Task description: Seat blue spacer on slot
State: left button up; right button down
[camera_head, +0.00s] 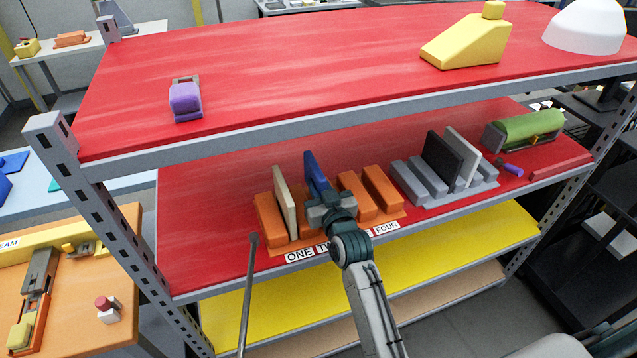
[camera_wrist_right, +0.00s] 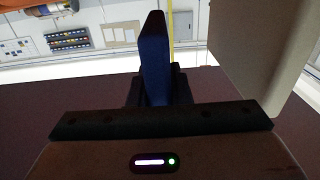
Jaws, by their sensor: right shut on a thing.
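The blue spacer (camera_head: 316,172) is a thin upright plate at the orange slotted block on the middle red shelf. My right gripper (camera_head: 331,207) is shut on its near end. The spacer stands between the cream plate (camera_head: 285,195) and the right-hand orange blocks (camera_head: 368,193). Its lower edge is hidden by my gripper, so I cannot tell whether it sits in the slot. In the right wrist view the blue spacer (camera_wrist_right: 154,60) rises upright between the dark fingers (camera_wrist_right: 157,92). My left gripper is not in view.
Labels (camera_head: 299,256) along the block's front read ONE and FOUR, with others partly covered. A grey slotted block (camera_head: 418,180) holding dark (camera_head: 442,160) and light plates stands to the right. Bare shelf lies left.

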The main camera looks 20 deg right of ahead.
notch_tip(320, 180, down, 2)
jog(key=shift+f+b, duration=0.25)
jog(key=shift+b, duration=0.35)
jog(key=shift+f+b, duration=1.1)
jog(key=shift+f, duration=0.75)
jog(key=shift+f, duration=0.25)
jog(key=c, duration=1.3)
grip_release()
jog(key=shift+o, duration=0.2)
